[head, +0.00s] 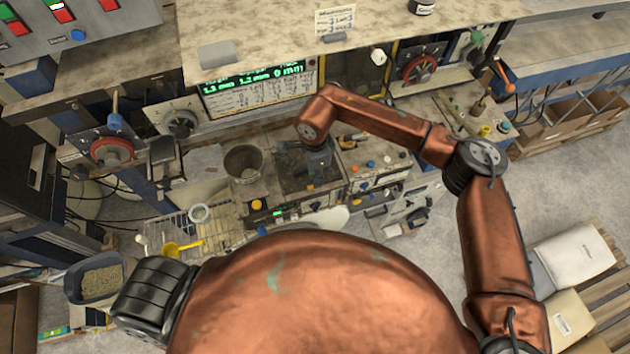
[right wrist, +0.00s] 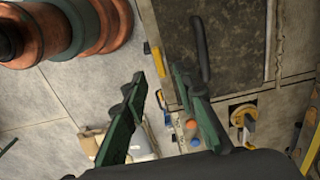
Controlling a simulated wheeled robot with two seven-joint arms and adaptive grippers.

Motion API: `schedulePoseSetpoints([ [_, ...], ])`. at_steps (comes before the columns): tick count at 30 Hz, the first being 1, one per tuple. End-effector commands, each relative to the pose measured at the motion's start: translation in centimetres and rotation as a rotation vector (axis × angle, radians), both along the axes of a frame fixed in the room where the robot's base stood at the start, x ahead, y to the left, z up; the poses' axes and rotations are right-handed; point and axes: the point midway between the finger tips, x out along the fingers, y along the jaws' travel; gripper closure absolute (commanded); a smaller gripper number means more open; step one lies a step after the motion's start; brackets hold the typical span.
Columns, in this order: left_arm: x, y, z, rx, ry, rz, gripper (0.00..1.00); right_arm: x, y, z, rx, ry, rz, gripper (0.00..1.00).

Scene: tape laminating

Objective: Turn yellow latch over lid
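A dark flat lid (head: 292,172) lies in the bench top. In the right wrist view the lid (right wrist: 228,50) fills the upper middle and carries a black bar handle (right wrist: 201,45). A small yellow piece (right wrist: 148,48), likely the latch, shows at the lid's left edge. A second small yellow piece (right wrist: 161,99) lies lower on that edge. I cannot tell how either is turned. My right gripper (head: 318,165) hangs over the lid's right part. In its wrist view the green fingers (right wrist: 153,85) are apart with nothing between them. My left gripper is out of view.
A panel with orange (head: 371,164) and blue (head: 388,158) buttons adjoins the lid on the right. A metal pot (head: 243,162) stands to its left. A yellow item with a pale round part (right wrist: 243,117) sits below the lid in the wrist view. A lit display (head: 258,90) stands behind.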

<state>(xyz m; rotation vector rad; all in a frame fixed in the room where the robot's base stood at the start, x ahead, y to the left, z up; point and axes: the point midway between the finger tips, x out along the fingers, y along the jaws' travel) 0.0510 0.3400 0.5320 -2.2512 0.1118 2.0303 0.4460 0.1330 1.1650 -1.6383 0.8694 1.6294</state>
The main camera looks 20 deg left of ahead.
Motion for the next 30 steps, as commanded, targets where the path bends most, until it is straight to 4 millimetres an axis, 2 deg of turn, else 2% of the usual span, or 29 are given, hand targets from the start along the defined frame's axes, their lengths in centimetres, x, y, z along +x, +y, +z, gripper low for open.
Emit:
schedulePoseSetpoints([
  [3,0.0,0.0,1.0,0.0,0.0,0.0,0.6,-0.1,0.1,-1.7,0.002,0.005,-0.003,0.74],
  [9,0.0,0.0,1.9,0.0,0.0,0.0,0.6,-0.1,0.1,-4.3,0.004,0.004,-0.001,0.74],
  [14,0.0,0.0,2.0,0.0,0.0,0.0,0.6,-0.1,0.1,-5.2,0.004,0.004,-0.002,0.74],
  [21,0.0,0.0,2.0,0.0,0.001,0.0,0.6,-0.1,0.1,-5.3,0.004,0.003,-0.001,0.74],
  [30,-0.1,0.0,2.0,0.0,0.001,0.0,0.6,-0.1,0.1,-5.3,0.005,0.003,-0.001,0.95],
])
